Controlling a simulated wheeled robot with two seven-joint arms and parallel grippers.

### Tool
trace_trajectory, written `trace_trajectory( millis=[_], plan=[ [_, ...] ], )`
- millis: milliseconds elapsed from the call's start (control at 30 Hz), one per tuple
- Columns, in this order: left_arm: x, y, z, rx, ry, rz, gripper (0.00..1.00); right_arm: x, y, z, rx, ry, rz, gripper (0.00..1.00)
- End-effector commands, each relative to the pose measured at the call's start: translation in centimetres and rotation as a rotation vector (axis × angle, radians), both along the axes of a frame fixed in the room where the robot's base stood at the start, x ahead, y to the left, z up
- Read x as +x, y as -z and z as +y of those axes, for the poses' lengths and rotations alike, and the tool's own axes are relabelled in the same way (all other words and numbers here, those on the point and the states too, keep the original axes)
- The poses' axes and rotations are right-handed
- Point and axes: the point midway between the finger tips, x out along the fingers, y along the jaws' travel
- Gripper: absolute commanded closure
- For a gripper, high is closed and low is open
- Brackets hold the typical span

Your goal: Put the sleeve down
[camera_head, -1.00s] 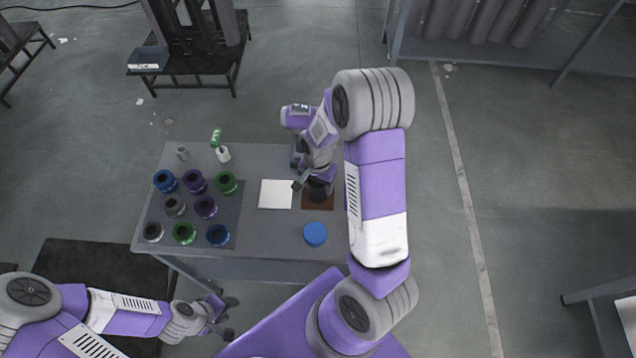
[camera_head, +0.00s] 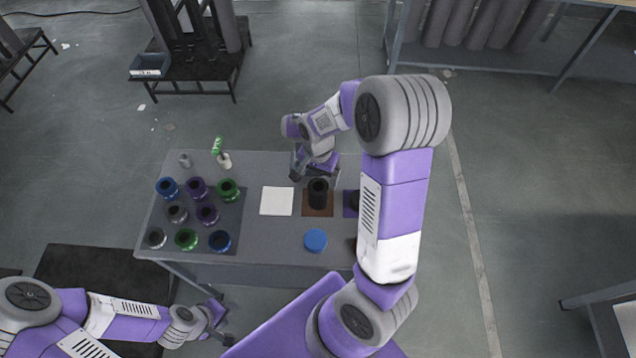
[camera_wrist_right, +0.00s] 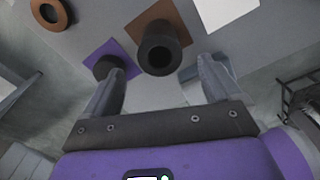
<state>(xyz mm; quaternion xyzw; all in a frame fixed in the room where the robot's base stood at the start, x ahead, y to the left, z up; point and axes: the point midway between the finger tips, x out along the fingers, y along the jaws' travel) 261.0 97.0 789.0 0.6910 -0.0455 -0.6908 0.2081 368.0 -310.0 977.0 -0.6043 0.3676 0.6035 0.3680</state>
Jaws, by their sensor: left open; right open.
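A black sleeve (camera_head: 318,196) stands upright on a brown square (camera_head: 308,210) on the grey table. The right wrist view shows the sleeve (camera_wrist_right: 165,35) from above with its round opening facing me. My right gripper (camera_head: 317,174) is open, behind the sleeve in the head view. In the wrist view its two fingers (camera_wrist_right: 162,78) are spread wide, with the sleeve beyond the gap between their tips and clear of both. My left gripper (camera_head: 219,318) is open and empty, low at the left, off the table's front edge.
Several coloured rings stand on a dark mat (camera_head: 236,215) at the left. A purple square (camera_wrist_right: 97,52) with a dark round part lies beside the brown one.

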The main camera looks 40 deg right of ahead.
Motion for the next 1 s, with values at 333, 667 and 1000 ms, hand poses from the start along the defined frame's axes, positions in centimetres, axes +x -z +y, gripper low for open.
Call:
trace_trajectory(
  millis=[333,667,1000],
  plan=[
    [0.0,-0.7,0.0,0.000,0.000,0.000,0.57,0.0,-3.6,0.0,0.001,0.001,0.000,0.09],
    [0.0,-0.7,0.0,0.000,0.000,0.000,0.57,0.0,-3.6,0.0,0.000,0.001,0.001,0.09],
    [0.0,-1.7,0.0,0.000,0.000,0.000,0.57,-0.1,-4.6,0.0,0.000,0.000,0.001,0.09]
  ],
)
